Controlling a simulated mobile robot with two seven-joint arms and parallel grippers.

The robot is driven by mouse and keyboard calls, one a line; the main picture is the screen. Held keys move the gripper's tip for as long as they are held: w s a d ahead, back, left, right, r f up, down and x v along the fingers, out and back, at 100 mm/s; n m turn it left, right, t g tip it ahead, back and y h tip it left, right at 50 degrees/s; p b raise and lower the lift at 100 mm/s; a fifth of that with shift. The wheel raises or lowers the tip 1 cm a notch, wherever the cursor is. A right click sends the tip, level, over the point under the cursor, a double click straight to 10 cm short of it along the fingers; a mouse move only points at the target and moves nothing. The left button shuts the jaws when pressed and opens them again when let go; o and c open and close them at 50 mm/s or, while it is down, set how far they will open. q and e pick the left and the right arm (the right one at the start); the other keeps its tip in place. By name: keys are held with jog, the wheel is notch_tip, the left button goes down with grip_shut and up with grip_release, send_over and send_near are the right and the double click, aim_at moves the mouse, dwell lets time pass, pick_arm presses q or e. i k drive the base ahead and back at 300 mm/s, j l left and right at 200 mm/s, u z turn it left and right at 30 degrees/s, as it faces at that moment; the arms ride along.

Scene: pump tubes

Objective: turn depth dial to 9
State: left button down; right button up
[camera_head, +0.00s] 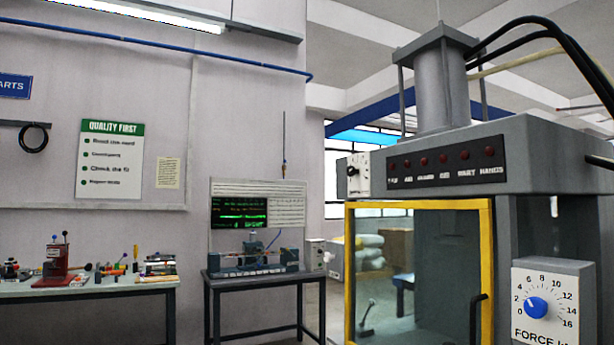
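A small white dial plate (358,176) with a black knob (352,171) is on the left end of the press's grey head; its lettering is too small to read, so I cannot tell whether it is the depth dial or where it points. A larger white dial with a blue knob (536,307) is at the lower right; its scale runs from 0 to 16 and its label begins "FORCE". The blue knob's pointer seems to face the low numbers on the left. Neither of my grippers is in view.
The press (445,150) fills the right side, with a yellow-framed clear guard (349,270) below its head and black hoses above. A dark bench (250,275) with equipment and a white table (90,287) with tools stand along the left wall.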

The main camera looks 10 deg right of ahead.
aim_at(351, 171)
jog(key=i+j+u, duration=0.25)
jog(key=i, duration=0.35)
jog(key=i+u, duration=0.3)
jog(key=i, duration=0.3)
jog(key=i+j+z, duration=0.1)
jog(key=i+z, duration=0.25)
jog(key=i, duration=0.2)
jog(key=i+j+z, duration=0.35)
jog(key=i, duration=0.2)
jog(key=i+j+z, duration=0.1)
jog(key=z, duration=0.25)
jog(key=i+j+z, duration=0.15)
jog(key=z, duration=0.2)
jog(key=i+j+z, duration=0.2)
jog(key=z, duration=0.15)
jog(key=i+j, duration=0.05)
jog(key=i, duration=0.05)
